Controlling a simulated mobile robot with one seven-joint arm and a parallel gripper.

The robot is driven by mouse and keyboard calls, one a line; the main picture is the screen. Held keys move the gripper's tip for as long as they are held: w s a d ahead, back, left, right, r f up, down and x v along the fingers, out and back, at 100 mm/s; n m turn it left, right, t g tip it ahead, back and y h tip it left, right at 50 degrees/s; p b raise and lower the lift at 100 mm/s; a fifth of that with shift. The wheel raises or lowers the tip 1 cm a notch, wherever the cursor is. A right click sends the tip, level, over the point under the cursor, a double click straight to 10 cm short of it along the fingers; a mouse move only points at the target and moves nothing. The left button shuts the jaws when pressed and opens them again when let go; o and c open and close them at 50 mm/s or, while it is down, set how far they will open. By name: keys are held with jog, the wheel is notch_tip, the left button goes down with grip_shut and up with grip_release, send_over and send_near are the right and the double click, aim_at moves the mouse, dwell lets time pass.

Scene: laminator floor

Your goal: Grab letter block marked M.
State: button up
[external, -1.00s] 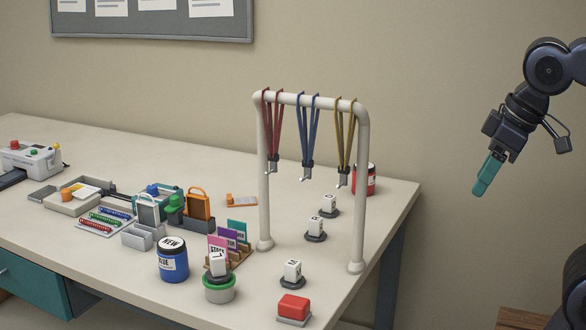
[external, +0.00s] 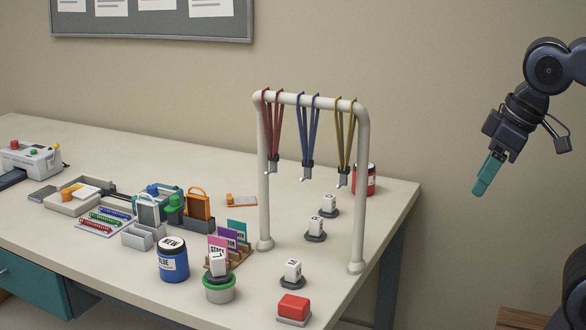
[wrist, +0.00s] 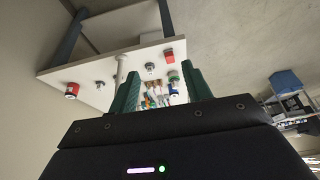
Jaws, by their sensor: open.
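Several white letter blocks on dark round bases stand on the table. One is at the back (external: 328,202), one in the middle (external: 316,225) and one near the front (external: 292,269). Another (external: 218,263) sits on a green-rimmed pot. Their letters are too small to read surely, so I cannot tell which is M. My gripper (external: 482,188) hangs in the air right of the table, teal fingers pointing down, well apart from every block. In the wrist view my gripper (wrist: 160,70) is open and empty, with the table far beyond its fingers.
A white rack (external: 363,200) with hanging lanyards rises beside the blocks. A red stamp-like object (external: 293,306), a blue jar (external: 172,262) and a red jar (external: 365,182) stand nearby. A card holder (external: 232,255) and trays fill the left. The air between gripper and table is clear.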

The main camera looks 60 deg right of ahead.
jog(key=shift+o, duration=0.4)
jog(key=m+g+h, duration=0.5)
jog(key=m, duration=1.4)
send_over(292, 263)
jog(key=a, duration=0.3)
notch_tip(292, 263, down, 24)
jog(key=shift+y, duration=0.3)
jog(key=x, duration=0.3)
jog(key=w+x, duration=0.1)
jog(key=x, duration=0.1)
jog(key=shift+f, duration=0.4)
jog(key=shift+s+x, duration=0.15)
jog(key=shift+x, duration=1.15)
jog(key=shift+s+x, duration=0.2)
jog(key=shift+x, duration=1.05)
jog(key=shift+a, duration=0.2)
